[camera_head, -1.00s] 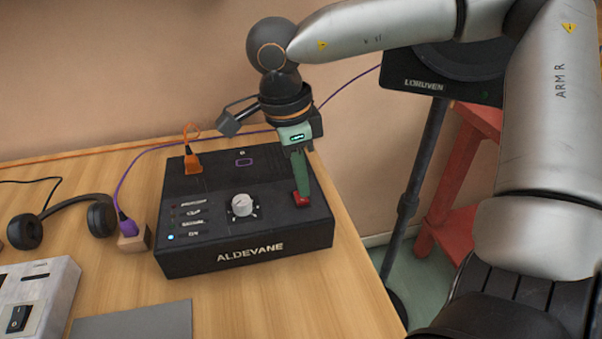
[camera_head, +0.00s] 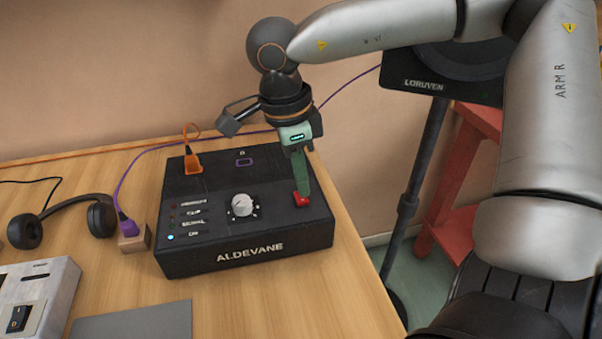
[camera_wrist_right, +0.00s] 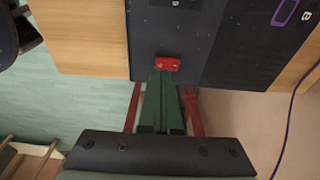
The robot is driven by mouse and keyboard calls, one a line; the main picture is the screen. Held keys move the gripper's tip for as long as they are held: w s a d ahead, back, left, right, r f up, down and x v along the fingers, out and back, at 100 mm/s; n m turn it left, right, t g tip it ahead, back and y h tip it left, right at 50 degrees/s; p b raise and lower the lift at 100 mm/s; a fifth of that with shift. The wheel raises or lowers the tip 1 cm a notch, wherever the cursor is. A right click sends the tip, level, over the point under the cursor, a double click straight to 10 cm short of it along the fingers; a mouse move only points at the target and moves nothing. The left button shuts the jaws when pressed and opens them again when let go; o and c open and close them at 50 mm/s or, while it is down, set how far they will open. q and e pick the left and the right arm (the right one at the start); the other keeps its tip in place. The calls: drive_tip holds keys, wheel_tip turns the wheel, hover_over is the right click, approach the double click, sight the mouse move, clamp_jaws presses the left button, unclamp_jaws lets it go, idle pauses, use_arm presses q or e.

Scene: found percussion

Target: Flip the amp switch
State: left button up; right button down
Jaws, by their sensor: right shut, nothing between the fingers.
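The amp is a black box (camera_head: 249,256) labelled ALDEVANE on the wooden table. Its red switch (camera_head: 301,201) sits at the right side of the top, and it also shows in the right wrist view (camera_wrist_right: 168,64). My right gripper (camera_head: 302,190) is shut and empty, pointing down with its green fingertips at the switch. In the wrist view the fingertips (camera_wrist_right: 162,72) meet the edge of the switch and seem to touch it. A blue light (camera_head: 171,237) glows on the amp's front left. My left gripper is not in view.
A white knob (camera_head: 242,205), an orange plug (camera_head: 192,163) and a purple-outlined socket (camera_head: 244,162) are on the amp. Headphones (camera_head: 101,215), a wooden block with purple plug (camera_head: 134,238) and a grey switch box (camera_head: 50,290) lie left. A LORUVEN speaker (camera_head: 440,84) stands behind right.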

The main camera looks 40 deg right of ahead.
sight(303, 200)
idle(0.6)
drive_tip(key=shift+f+b, duration=1.25)
drive_tip(key=shift+f, duration=0.05)
drive_tip(key=shift+f+b, duration=0.3)
drive_tip(key=shift+f, duration=0.1)
idle(0.4)
drive_tip(key=shift+r+p, duration=0.8)
drive_tip(key=shift+r, duration=0.35)
drive_tip(key=shift+s+a+r+p, duration=0.1)
drive_tip(key=shift+r+p, duration=0.45)
drive_tip(key=shift+r, duration=0.3)
drive_tip(key=shift+r+p, duration=1.3)
drive_tip(key=shift+r, duration=0.45)
